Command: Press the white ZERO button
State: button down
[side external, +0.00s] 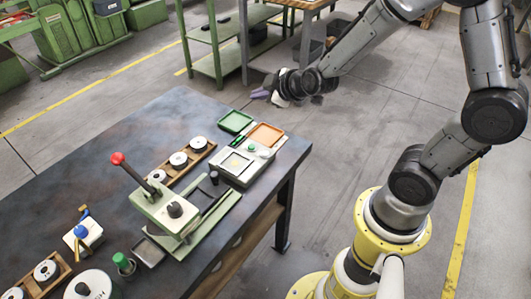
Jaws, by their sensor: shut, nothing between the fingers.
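A pale boxy device (232,176) sits near the table's right corner, with a yellowish panel and small knobs or buttons on top. A small white button-like spot (263,154) shows on it, beside a greenish one. I cannot read any label, so I cannot tell for sure which is ZERO. My gripper (260,95) is shut and empty. In the picture it appears above and slightly right of the device, beyond the table edge and apart from it. Its fingertips look dark and purple and are small in view.
A green tray (236,122) and an orange tray (265,135) lie behind the device. A green press (168,208) with a red-knobbed lever stands left of it, beside a wooden rack (172,172) of rollers. Bare tabletop (90,165) lies at left.

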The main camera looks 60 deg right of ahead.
jog(key=g, duration=0.2)
send_over(265, 154)
jog(key=s, duration=0.1)
notch_tip(265, 154, down, 9)
jog(key=shift+d+f, duration=0.15)
jog(key=shift+d, duration=0.05)
jog(key=shift+f, duration=0.1)
jog(key=shift+f, duration=4.3)
jog(key=shift+f, duration=0.1)
jog(key=shift+f, duration=0.3)
jog(key=shift+f, duration=0.4)
jog(key=shift+r, duration=0.85)
